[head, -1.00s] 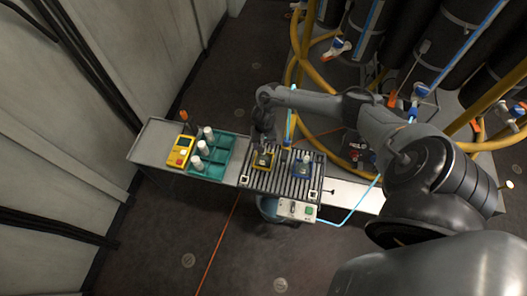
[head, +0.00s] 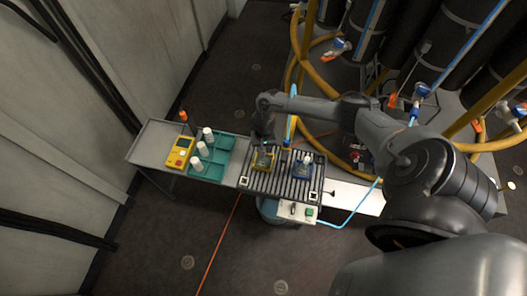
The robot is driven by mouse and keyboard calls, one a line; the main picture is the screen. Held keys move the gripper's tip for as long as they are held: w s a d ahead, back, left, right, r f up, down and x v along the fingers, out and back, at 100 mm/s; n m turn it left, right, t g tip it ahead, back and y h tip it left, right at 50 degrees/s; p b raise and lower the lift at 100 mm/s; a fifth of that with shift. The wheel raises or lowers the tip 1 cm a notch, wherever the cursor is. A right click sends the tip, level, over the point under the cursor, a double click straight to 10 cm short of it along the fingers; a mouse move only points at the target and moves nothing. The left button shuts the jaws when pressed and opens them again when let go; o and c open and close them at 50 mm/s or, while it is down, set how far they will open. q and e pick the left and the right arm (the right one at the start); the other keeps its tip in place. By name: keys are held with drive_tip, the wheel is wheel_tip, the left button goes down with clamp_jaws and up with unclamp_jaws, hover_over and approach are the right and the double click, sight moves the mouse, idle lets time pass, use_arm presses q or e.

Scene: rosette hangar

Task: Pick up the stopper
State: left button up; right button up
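Several white, stopper-like cylinders (head: 202,149) stand upright in the left part of a teal compartment tray (head: 220,166). I cannot tell which object is the stopper. A yellow fixture (head: 263,160) and a blue fixture (head: 301,171) sit on a slatted grey rack (head: 283,186); a small pale piece (head: 307,160) stands on the blue one. My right gripper (head: 262,142), dark and pointing down, is just behind the yellow fixture. Its fingers are too small and dark to read, and contact is unclear. My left gripper is out of view.
A yellow handheld device (head: 180,152) lies left of the tray on a grey bench (head: 148,146). An orange-topped item (head: 183,116) stands behind it. A light blue hose (head: 356,211) runs right of the rack. Yellow pipes (head: 303,60) and black cylinders crowd the back right.

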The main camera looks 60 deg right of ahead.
wheel_tip(320, 180, up, 14)
drive_tip(key=p, duration=0.9)
drive_tip(key=shift+r+p, duration=0.25)
drive_tip(key=shift+p, duration=0.1)
idle(0.5)
idle(0.3)
